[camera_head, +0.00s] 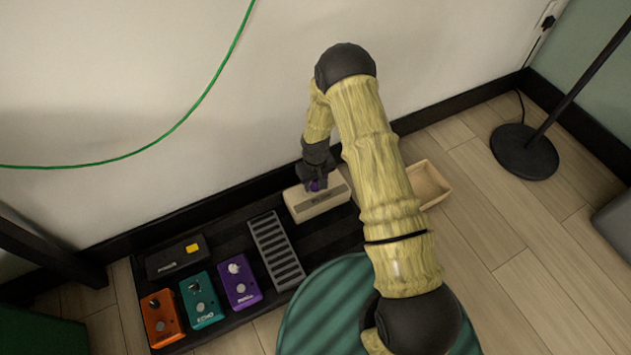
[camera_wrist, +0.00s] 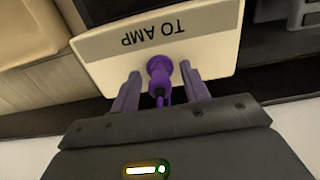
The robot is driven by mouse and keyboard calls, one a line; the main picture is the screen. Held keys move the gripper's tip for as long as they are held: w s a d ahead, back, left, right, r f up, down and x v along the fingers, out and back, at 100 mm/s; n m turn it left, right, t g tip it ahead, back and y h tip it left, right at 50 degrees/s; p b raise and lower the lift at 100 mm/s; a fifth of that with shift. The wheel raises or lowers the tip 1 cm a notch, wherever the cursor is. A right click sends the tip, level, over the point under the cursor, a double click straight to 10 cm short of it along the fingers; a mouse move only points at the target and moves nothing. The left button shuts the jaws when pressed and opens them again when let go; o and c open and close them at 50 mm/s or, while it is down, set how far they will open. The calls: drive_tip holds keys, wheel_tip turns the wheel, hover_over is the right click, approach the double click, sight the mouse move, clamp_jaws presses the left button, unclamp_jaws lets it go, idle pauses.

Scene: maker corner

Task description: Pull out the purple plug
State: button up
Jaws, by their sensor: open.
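The purple plug (camera_wrist: 160,72) sits at the end of the cream box labelled "TO AMP" (camera_wrist: 218,55) in the wrist view. My gripper (camera_wrist: 158,88) is open, with one finger on each side of the plug and a small gap showing between. In the head view the cream box (camera_head: 322,204) stands on the black board near the wall. Whether the plug is fully seated is hard to see.
The black pedal board (camera_head: 230,242) holds an orange pedal (camera_head: 160,318), a teal pedal (camera_head: 201,300), a purple pedal (camera_head: 239,282) and a grey slotted strip (camera_head: 276,251). An open tray (camera_head: 428,184) lies to the right. A green cable (camera_head: 190,112) hangs on the wall.

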clamp_jaws()
drive_tip(key=shift+r, duration=0.15)
drive_tip(key=shift+d+r+p, duration=0.1)
drive_tip(key=shift+r+p, duration=0.45)
drive_tip(key=shift+p, duration=0.1)
drive_tip(key=shift+r+p, duration=2.2)
drive_tip(key=shift+r, duration=0.15)
